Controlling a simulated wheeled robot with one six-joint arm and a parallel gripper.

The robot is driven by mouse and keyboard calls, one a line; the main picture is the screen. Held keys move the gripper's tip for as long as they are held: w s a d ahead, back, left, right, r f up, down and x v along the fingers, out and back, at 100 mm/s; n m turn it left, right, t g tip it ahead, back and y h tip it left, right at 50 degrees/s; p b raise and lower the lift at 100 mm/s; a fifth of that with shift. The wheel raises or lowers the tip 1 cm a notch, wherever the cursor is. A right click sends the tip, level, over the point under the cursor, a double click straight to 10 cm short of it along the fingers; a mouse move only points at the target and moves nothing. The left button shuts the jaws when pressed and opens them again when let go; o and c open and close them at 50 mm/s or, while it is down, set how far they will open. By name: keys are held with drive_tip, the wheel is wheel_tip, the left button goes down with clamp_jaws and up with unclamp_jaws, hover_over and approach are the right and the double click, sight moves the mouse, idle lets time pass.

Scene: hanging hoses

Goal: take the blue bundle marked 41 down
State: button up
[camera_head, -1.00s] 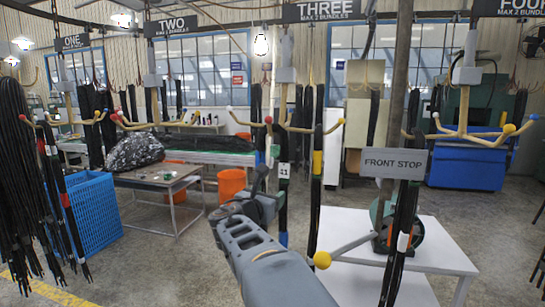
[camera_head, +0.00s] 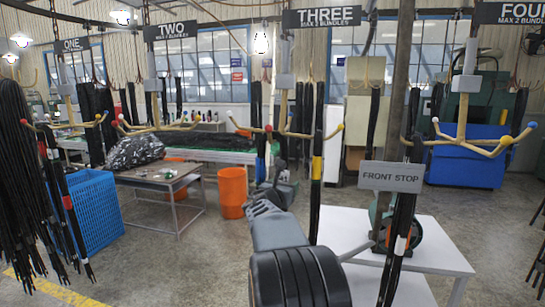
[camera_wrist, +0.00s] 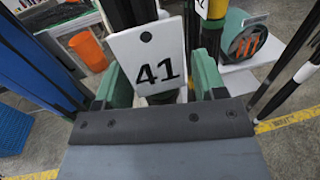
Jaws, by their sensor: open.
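The white tag (camera_wrist: 147,60) marked 41 hangs in front of a dark hose bundle (camera_wrist: 130,12) in the wrist view. My gripper (camera_wrist: 162,85) is open, with one green-padded finger on each side of the tag. Whether the fingers touch the bundle cannot be told. In the head view my gripper (camera_head: 277,185) is at the bundle under the sign THREE (camera_head: 321,17), and my arm hides most of the bundle and its tag.
A bundle with a yellow band (camera_head: 317,168) hangs close on the right. The hanger with coloured tips (camera_head: 285,132) is above. A FRONT STOP sign (camera_head: 391,177) and a white table (camera_head: 430,245) stand right. An orange bucket (camera_head: 232,190) stands left.

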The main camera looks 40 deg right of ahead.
drive_tip(key=shift+x, duration=0.8)
clamp_jaws()
drive_tip(key=shift+r, duration=0.15)
